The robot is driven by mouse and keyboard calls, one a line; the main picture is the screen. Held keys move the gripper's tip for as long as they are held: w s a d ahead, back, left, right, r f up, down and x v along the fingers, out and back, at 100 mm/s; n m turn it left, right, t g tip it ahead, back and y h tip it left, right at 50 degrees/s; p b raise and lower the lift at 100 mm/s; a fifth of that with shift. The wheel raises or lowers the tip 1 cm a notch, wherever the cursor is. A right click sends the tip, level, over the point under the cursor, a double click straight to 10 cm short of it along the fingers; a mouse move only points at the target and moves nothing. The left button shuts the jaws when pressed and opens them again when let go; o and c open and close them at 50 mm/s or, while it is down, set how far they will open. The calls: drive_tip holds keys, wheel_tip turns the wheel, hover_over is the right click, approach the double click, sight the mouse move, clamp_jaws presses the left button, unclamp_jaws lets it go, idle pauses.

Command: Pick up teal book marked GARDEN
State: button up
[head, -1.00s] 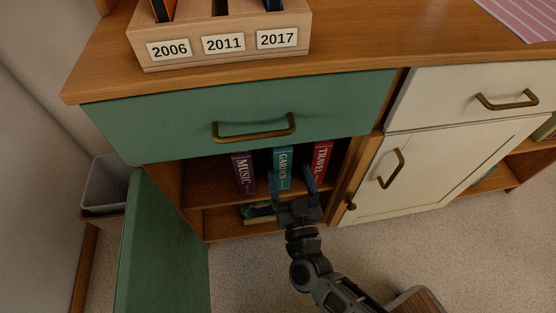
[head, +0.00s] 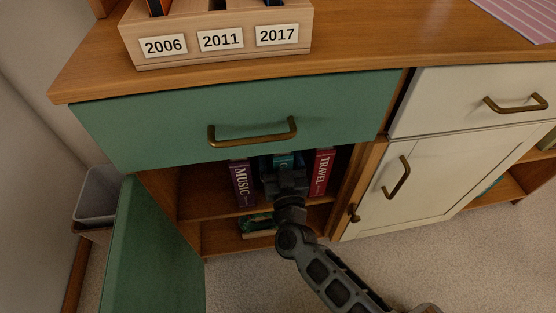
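The teal book marked GARDEN (head: 283,160) stands upright on the upper shelf inside the open cabinet. Only its top shows, with the first letter of its label; my gripper covers the rest. My gripper (head: 283,166) is inside the cabinet, right in front of the book's spine. Its fingers are hidden behind its own body, so I cannot tell whether they are open or touch the book. The purple MUSIC book (head: 241,184) stands to the left and the red TRAVEL book (head: 321,174) to the right, both upright.
The green drawer (head: 240,115) is shut just above the opening. The green door (head: 155,250) hangs open at left. The white cupboard door (head: 405,185) is shut at right. Something green lies on the lower shelf (head: 220,243). A labelled wooden box (head: 220,60) stands on top.

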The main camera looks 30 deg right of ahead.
drive_tip(key=shift+c, duration=0.2)
drive_tip(key=shift+r, duration=0.1)
clamp_jaws()
idle(0.5)
